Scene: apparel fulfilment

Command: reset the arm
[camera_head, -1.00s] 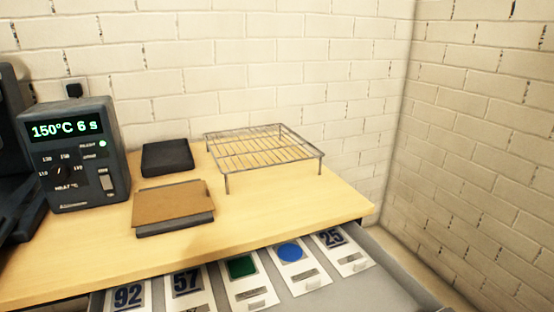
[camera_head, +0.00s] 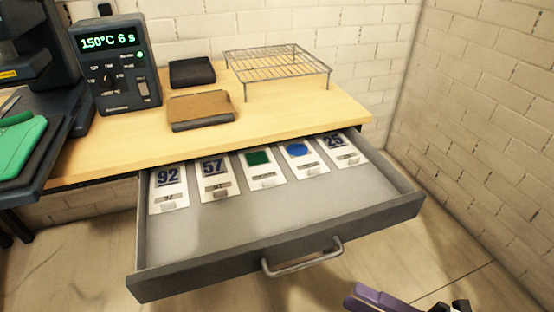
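Part of my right gripper (camera_head: 385,299) shows at the bottom edge, right of centre, as purple and black pieces. It is below and in front of the open drawer (camera_head: 240,212), apart from the drawer's handle (camera_head: 303,260). Most of it is cut off by the frame, so I cannot tell whether its fingers are open or shut. I see nothing held in the part that shows. My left gripper is not in view.
The drawer holds several printed cards in a row, including one marked 92 (camera_head: 168,188). On the wooden table (camera_head: 250,127) stand a control box (camera_head: 115,65), a wire rack (camera_head: 280,65), a brown pad (camera_head: 200,106) and a black pad (camera_head: 192,72). A press with green cloth (camera_head: 22,150) is at left.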

